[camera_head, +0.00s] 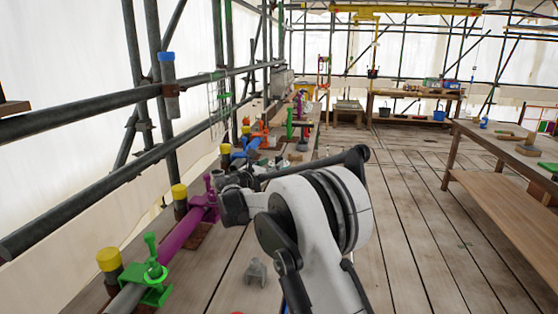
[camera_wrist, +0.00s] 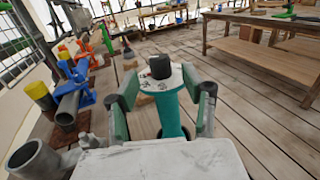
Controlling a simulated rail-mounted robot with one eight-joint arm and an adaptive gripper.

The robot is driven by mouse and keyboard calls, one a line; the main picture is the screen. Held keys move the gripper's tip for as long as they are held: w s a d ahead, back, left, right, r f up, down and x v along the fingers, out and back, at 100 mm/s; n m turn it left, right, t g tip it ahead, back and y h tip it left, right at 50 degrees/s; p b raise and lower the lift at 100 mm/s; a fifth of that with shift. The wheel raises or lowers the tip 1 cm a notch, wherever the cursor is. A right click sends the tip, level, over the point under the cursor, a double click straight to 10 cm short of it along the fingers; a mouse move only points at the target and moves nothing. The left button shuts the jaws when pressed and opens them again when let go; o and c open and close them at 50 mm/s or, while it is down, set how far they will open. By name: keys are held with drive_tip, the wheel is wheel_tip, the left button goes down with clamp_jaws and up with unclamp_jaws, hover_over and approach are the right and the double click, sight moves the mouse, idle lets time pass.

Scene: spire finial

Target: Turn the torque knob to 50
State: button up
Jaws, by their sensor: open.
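A pale round dial plate (camera_wrist: 149,79) with dark markings shows in the wrist view, with a black knob (camera_wrist: 160,67) on it. The plate is at the top of a teal cylinder (camera_wrist: 171,112). I take the black knob for the torque knob; its markings are too small to read. My gripper (camera_wrist: 160,90) is open, with one green-padded finger on each side of the teal cylinder and the dial. I cannot tell whether either finger touches them. In the head view my arm covers this area, and I cannot make out the knob there.
A purple pipe (camera_head: 187,227), a green clamp (camera_head: 151,284) and yellow-capped posts (camera_head: 109,260) line the left edge by the scaffold rails. A wooden bench (camera_head: 490,135) stands at right. The plank floor (camera_head: 405,205) between is mostly clear. A grey pipe piece (camera_wrist: 38,160) lies at lower left.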

sight(277, 160)
drive_tip(key=shift+x, duration=2.7)
clamp_jaws()
